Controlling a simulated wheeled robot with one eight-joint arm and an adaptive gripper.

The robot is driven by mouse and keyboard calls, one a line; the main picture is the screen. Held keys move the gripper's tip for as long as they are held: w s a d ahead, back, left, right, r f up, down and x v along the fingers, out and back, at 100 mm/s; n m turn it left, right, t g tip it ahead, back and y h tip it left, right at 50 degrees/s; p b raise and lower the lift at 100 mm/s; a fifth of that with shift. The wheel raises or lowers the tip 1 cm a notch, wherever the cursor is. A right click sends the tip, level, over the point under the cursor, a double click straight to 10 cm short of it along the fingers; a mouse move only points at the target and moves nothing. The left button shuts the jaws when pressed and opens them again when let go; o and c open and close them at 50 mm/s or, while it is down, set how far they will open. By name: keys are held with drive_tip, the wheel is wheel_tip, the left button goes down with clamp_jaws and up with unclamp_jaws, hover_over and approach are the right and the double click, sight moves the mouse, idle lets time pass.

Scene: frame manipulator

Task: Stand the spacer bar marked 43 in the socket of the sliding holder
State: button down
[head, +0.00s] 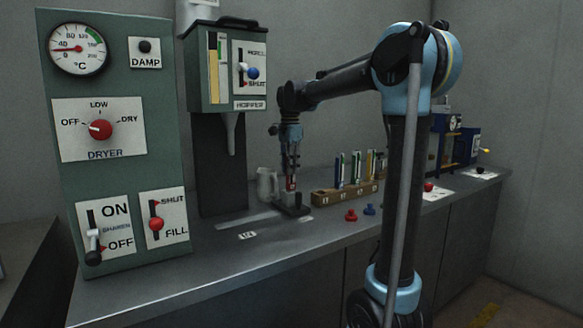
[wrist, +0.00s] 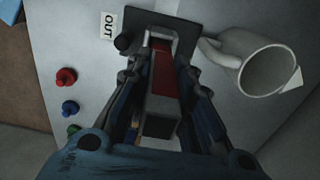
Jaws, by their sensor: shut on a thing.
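My gripper (head: 291,176) is shut on a red spacer bar with a grey end (head: 291,184), held about upright. In the wrist view the same bar (wrist: 165,75) lies between the two fingers. No number on it can be read. The sliding holder (head: 297,210) is a dark plate on the bench right below the bar; it also shows in the wrist view (wrist: 185,35). The bar's lower end is at or just above the holder's socket. The fingers and bar hide the socket, so I cannot tell whether the bar is in it.
A pale mug (wrist: 262,62) stands close beside the holder. A wooden rack (head: 333,197) with several upright bars stands to the right. A red knob (head: 351,215) and a blue knob (head: 369,209) are in front of the rack. The bench front is mostly clear.

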drive_tip(key=shift+f, duration=0.3)
idle(0.5)
drive_tip(key=c, duration=1.3)
unclamp_jaws()
wheel_tip(320, 180, up, 12)
drive_tip(key=shift+w+f, duration=0.1)
drive_tip(key=shift+f, duration=0.05)
drive_tip(key=s+d+f+n, duration=0.6)
drive_tip(key=s+d+f, duration=0.9)
drive_tip(key=s+d, duration=0.15)
drive_tip(key=s+d+f+n, duration=0.1)
drive_tip(key=s+f, duration=0.4)
drive_tip(key=f, duration=0.2)
drive_tip(key=s+d+f+n+t, duration=0.1)
drive_tip(key=s+d+f+n, duration=0.1)
drive_tip(key=s+f, duration=0.3)
drive_tip(key=s+d+f+n+t, duration=0.1)
drive_tip(key=s+f, duration=0.4)
drive_tip(key=f, duration=0.5)
drive_tip(key=shift+s+d+n, duration=0.3)
drive_tip(key=shift+d+n, duration=0.4)
